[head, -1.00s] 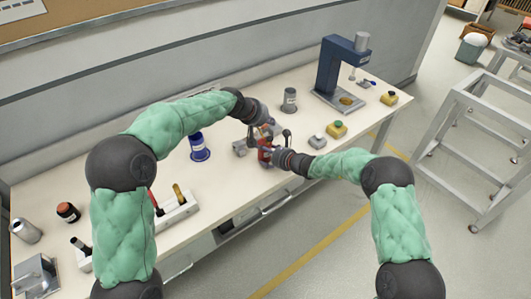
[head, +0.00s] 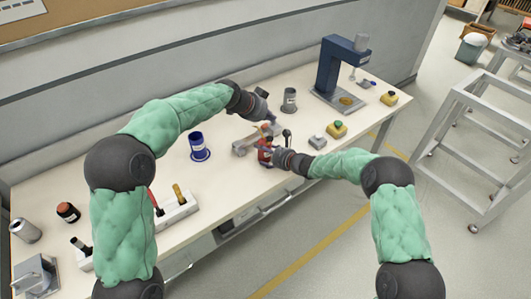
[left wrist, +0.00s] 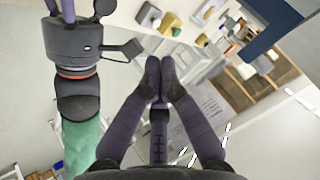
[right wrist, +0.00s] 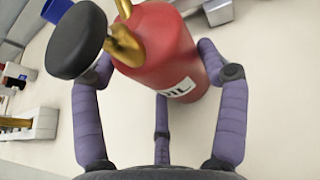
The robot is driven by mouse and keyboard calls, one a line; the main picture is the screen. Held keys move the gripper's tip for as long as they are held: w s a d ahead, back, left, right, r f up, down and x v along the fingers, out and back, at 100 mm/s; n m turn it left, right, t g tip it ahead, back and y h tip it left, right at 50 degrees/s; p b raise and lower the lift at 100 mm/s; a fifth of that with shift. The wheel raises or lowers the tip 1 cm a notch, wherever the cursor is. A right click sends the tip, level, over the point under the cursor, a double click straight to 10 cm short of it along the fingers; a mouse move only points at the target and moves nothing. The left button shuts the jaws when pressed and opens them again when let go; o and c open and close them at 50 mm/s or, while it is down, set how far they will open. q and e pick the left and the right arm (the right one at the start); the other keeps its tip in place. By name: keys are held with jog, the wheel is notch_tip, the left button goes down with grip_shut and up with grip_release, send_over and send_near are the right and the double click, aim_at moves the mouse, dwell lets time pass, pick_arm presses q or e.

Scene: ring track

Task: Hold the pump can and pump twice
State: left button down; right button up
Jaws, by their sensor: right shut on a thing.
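The pump can (head: 265,154) is red and stands near the front edge of the workbench. In the right wrist view it is a red can (right wrist: 165,50) with a white label, brass fittings and a round black knob (right wrist: 76,40). My right gripper (head: 276,156) is shut on the can, with purple fingers on either side of its body (right wrist: 160,80). My left gripper (head: 270,119) is above and behind the can, apart from it. In the left wrist view its fingertips (left wrist: 160,72) are together with nothing between them.
A blue-based cylinder (head: 199,147) and a grey canister (head: 289,100) stand on the workbench (head: 225,180). A small grey block (head: 317,142) and a yellow block (head: 337,130) lie right of the can. A blue press (head: 335,70) stands at the far right end.

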pick_arm(q)
jog(key=m, duration=0.3)
